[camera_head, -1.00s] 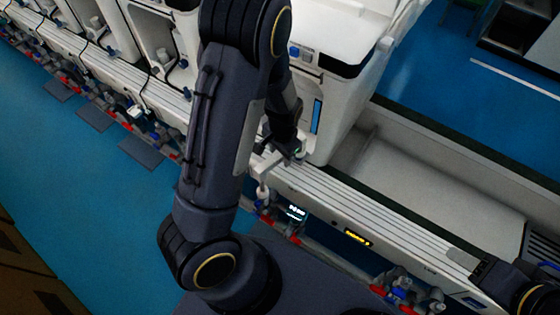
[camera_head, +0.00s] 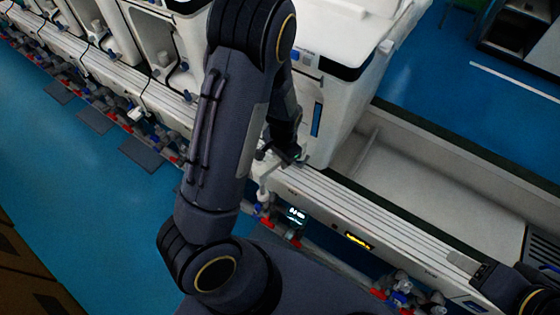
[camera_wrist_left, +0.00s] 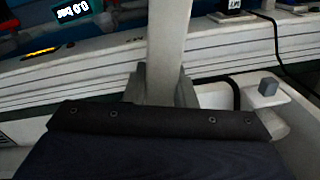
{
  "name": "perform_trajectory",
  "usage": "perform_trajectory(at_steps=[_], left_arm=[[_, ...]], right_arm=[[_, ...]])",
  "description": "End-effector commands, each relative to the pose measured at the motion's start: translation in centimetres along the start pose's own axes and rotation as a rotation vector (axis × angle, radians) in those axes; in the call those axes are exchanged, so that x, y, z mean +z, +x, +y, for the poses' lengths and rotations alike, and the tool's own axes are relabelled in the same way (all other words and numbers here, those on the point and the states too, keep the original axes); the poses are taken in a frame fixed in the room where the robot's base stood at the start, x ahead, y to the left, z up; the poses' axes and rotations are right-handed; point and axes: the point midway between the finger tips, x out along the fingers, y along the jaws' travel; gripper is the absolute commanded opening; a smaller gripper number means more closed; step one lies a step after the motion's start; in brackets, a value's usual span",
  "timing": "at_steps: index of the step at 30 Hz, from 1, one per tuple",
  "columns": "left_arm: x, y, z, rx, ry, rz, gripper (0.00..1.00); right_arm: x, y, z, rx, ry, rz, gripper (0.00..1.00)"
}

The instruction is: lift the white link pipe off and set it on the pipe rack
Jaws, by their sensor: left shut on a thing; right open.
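In the left wrist view the pipe (camera_wrist_left: 166,45) runs upward in the picture from between the two grey fingers (camera_wrist_left: 162,88). Whether the pipe's lower end touches the fitting below cannot be told. My right gripper (camera_head: 472,264) is at the lower right, over the rail, open, with little of it showing. I cannot pick out the pipe rack for certain.
A grey recessed tray (camera_head: 430,180) behind the rail is empty.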

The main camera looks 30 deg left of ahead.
Motion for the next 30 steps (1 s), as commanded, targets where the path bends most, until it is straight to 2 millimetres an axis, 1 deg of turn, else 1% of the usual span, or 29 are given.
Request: perform_trajectory(at_steps=[5,8,10,14,18,24,27,30], left_arm=[[-0.1,-0.9,0.0,0.0,0.001,0.001,0.0],[-0.1,-2.1,-0.1,0.0,0.001,0.004,0.0],[-0.1,-3.4,-0.2,0.0,0.001,0.006,0.0],[1.4,-6.1,1.4,0.001,0.006,0.006,0.0],[3.2,-9.7,3.4,0.002,0.007,0.006,0.0],[6.6,-11.9,6.9,0.002,0.008,0.003,0.0],[7.8,-12.7,8.1,0.002,0.007,0.002,0.0],[8.6,-13.2,9.0,0.001,0.005,0.001,0.0]], right_arm=[[-0.1,-0.1,-0.1,0.0,0.0,0.0,0.51],[-0.2,-0.3,-0.1,0.0,0.0,0.0,0.51],[-0.2,-0.5,-0.2,0.0,0.0,0.0,0.51],[-0.4,-0.8,-0.4,0.0,0.0,0.0,0.51],[-0.8,-1.6,-0.7,0.0,0.0,0.0,0.51],[-1.1,-2.1,-1.0,0.0,0.0,0.0,0.51],[-1.3,-2.5,-1.1,0.0,0.0,0.0,0.51],[-1.4,-2.7,-1.2,0.0,0.0,0.0,0.51]])
